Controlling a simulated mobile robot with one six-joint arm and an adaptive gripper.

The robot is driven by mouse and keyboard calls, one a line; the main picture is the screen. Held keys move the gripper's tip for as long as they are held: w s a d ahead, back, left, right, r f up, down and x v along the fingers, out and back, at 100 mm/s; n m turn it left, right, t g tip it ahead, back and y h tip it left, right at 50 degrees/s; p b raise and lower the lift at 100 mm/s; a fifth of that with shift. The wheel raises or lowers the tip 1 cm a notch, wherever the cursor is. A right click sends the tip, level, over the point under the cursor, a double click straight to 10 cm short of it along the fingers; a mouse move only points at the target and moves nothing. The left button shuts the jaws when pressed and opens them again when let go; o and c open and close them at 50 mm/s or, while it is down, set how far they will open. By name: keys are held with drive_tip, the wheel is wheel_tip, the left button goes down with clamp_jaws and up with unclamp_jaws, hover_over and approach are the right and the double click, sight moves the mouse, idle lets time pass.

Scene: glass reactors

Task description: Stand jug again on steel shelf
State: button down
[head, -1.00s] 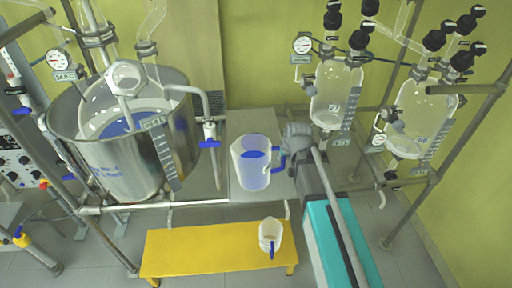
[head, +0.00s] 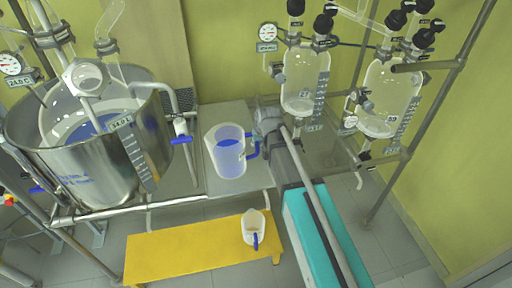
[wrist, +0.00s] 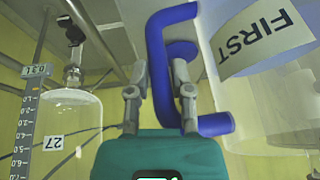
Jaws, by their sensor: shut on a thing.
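The clear jug (head: 228,152) with a blue handle holds blue liquid and is upright. In the head view it appears over the grey steel shelf (head: 224,112); I cannot tell whether its base touches the shelf. My gripper (head: 262,143) reaches in from the right and is shut on the handle. In the wrist view, the two fingers (wrist: 160,90) are on either side of the blue handle (wrist: 165,60), and the jug's wall (wrist: 265,90) carries a label reading "FIRST". The jug's base is out of the wrist view.
A large steel vessel (head: 95,165) stands left of the shelf. Glass reactors (head: 305,80) and (head: 388,95) hang on a frame to the right. A yellow bench (head: 180,250) below bears a smaller white jug (head: 253,228) with a blue handle.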

drive_tip(key=w+f+b, duration=0.6)
drive_tip(key=w+f, duration=0.1)
drive_tip(key=w, duration=0.2)
drive_tip(key=shift+w+d+f+b, duration=0.15)
drive_tip(key=shift+d+b, duration=0.15)
drive_tip(key=shift+b, duration=0.1)
drive_tip(key=shift+s+d+b+x, duration=0.15)
drive_tip(key=shift+d+b+x, duration=0.05)
drive_tip(key=shift+b+x, duration=0.8)
drive_tip(key=shift+s+d+b+x, duration=0.1)
drive_tip(key=shift+d+b+x, duration=0.05)
drive_tip(key=shift+b+x, duration=0.85)
drive_tip(key=shift+s+f, duration=0.1)
drive_tip(key=c, duration=0.5)
unclamp_jaws()
drive_tip(key=shift+c, duration=0.2)
drive_tip(key=shift+d, duration=0.1)
